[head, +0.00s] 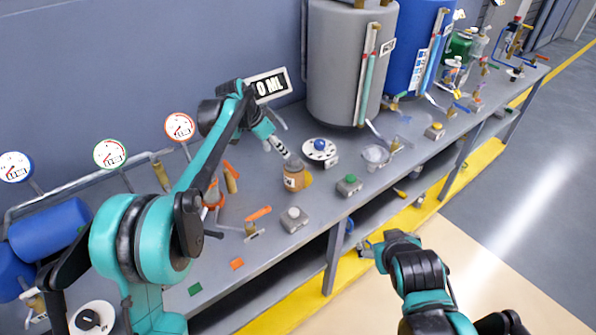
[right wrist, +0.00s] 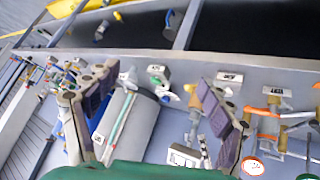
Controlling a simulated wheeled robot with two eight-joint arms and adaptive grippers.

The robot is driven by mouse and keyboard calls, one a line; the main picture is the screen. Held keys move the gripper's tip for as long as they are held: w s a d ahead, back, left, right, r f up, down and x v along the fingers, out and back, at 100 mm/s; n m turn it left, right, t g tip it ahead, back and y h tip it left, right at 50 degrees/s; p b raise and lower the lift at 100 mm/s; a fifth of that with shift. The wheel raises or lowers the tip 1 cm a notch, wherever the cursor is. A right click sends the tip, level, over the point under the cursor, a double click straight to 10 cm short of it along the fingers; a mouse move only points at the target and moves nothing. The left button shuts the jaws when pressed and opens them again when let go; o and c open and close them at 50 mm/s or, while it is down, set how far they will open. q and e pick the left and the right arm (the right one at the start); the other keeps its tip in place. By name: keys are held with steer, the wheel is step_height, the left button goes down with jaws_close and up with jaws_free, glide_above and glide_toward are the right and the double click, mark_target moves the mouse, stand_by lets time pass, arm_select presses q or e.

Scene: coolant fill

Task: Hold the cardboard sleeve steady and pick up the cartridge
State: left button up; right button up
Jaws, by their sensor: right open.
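A brown, cardboard-coloured sleeve (head: 293,179) with a pale label stands upright on the bench in the head view. A grey top, apparently the cartridge (head: 294,164), shows in its mouth; the rest of it is hidden. My left gripper (head: 283,143) is above and slightly left of the sleeve, close to it. Its fingers are too small to judge their opening. My right gripper (head: 368,247) is beyond the bench's front edge, to the right of and lower in the picture than the sleeve. In the right wrist view the right gripper (right wrist: 148,90) is open with nothing between its fingertips.
A round white-topped stand with a blue knob (head: 319,147) is behind the sleeve. Green-button (head: 349,185) and grey-button boxes (head: 294,218) stand near the front edge. A big grey tank (head: 340,70) and a blue tank (head: 408,50) rise at the back. The floor before the bench is clear.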

steer(key=w+d+r+n+t+h, duration=0.1)
steer(key=w+d+r+n+t, duration=0.15)
steer(key=w+r+n, duration=0.4)
steer(key=w+d+r+n+t+h, duration=0.15)
steer(key=w+r+t, duration=0.25)
steer(key=w, duration=0.6)
steer(key=n+y, duration=1.2)
steer(key=n, duration=1.7)
glide_above(294, 177)
steer(key=s+d, duration=0.2)
steer(key=d, duration=0.4)
step_height(294, 177, down, 12)
steer(key=f+n+g, duration=0.1)
steer(key=f, duration=0.2)
steer(key=a+f+n+g, duration=0.1)
steer(key=f+n, duration=0.1)
steer(key=f, duration=0.1)
steer(key=f+n+g, duration=0.1)
steer(key=f+g, duration=0.1)
steer(key=f, duration=0.1)
steer(key=shift+s+a, duration=0.15)
steer(key=shift+a, duration=0.25)
steer(key=shift+a+f+n, duration=0.2)
steer(key=shift+f+n, duration=0.1)
steer(key=shift+f, duration=0.05)
steer(key=x, duration=0.7)
